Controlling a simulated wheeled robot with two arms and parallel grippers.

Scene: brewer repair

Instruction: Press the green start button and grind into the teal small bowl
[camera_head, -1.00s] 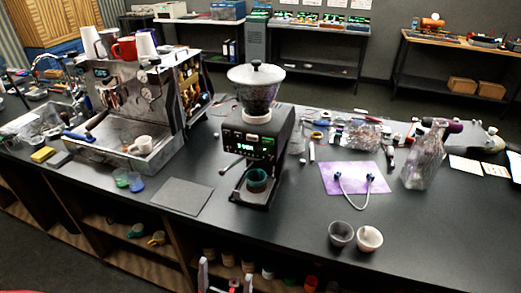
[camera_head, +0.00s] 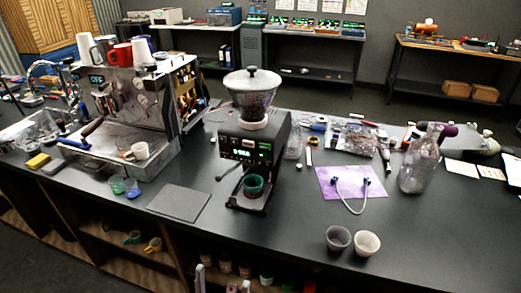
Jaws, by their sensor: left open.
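The black grinder (camera_head: 275,142) stands mid-counter with a clear lidded hopper. Its front panel carries a lit display (camera_head: 242,153) and small green lights (camera_head: 265,147); I cannot tell which one is the start button. The teal small bowl (camera_head: 253,186) sits upright on the grinder's base under the outlet; its inside is too small to read. My left gripper (camera_head: 223,284) shows only as two pale fingertips at the bottom edge, spread apart and empty, in front of the counter and well away from the grinder. My right gripper is out of view.
An espresso machine (camera_head: 128,98) stands left of the grinder, with a dark mat (camera_head: 179,202) between. Two small cups (camera_head: 338,238) (camera_head: 367,243) stand front right, near a purple cloth (camera_head: 327,178) and a glass bottle (camera_head: 420,165).

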